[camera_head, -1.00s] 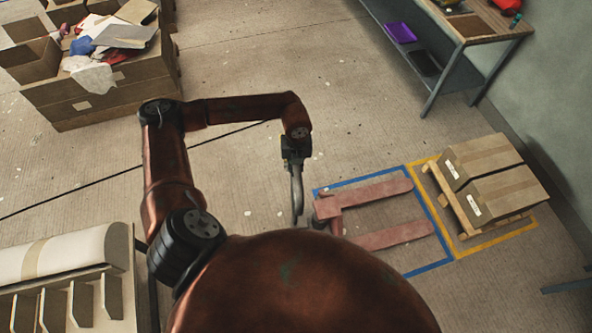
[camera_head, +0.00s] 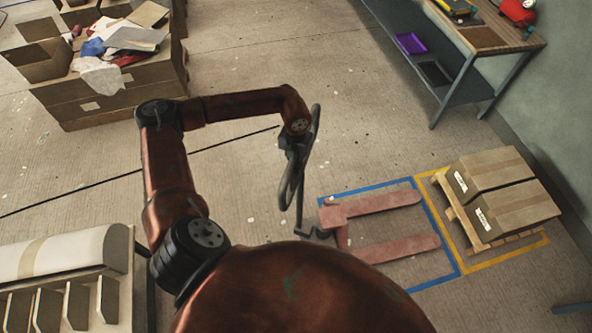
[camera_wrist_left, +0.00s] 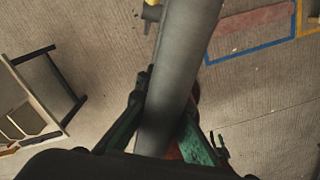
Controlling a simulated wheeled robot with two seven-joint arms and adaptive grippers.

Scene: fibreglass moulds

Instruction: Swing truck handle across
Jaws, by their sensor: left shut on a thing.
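The pallet truck (camera_head: 338,216) has red forks and stands inside a blue floor outline. Its dark handle (camera_head: 314,130) rises as a loop in the head view, tilted, with its shaft running down to the truck's front. My left gripper (camera_head: 294,152) is at the handle loop. In the left wrist view the gripper (camera_wrist_left: 160,125) has its green fingers on both sides of the thick grey handle bar (camera_wrist_left: 178,70), shut on it. A fork (camera_wrist_left: 255,22) shows at the wrist view's top right. My right gripper is not in view.
A pallet with cardboard boxes (camera_head: 505,195) stands in a yellow outline beside the truck. A workbench (camera_head: 480,40) is at the upper right, large cartons (camera_head: 120,95) at the upper left, and a rack (camera_head: 110,290) at the lower left. Floor around the handle is clear.

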